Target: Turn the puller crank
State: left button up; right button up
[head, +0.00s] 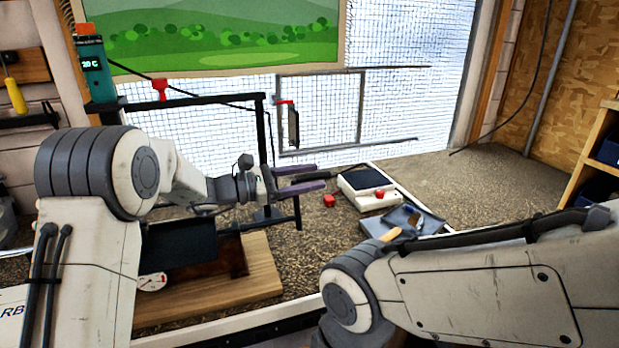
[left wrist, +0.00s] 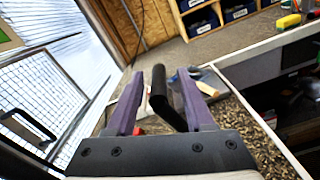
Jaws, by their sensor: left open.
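My left gripper (head: 312,180) is open, with its two purple fingers pointing right over the bench. A dark bar (head: 300,176) lies between or just behind the fingers. In the left wrist view this black bar (left wrist: 160,98) stands between the two fingers, with visible space on its left; I cannot tell if it touches the right finger. Which part is the puller crank is not clear.
A white device with a black top (head: 366,181) and a blue-grey tray (head: 372,226) with a wooden-handled tool stand right of the gripper. A red piece (head: 329,200) lies near them. A wooden board (head: 250,272) is below the left arm. The bench at back right is clear.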

pick_arm(q)
jog(key=b+v, duration=0.1)
jog(key=v, duration=0.6)
jog(key=shift+a, duration=0.15)
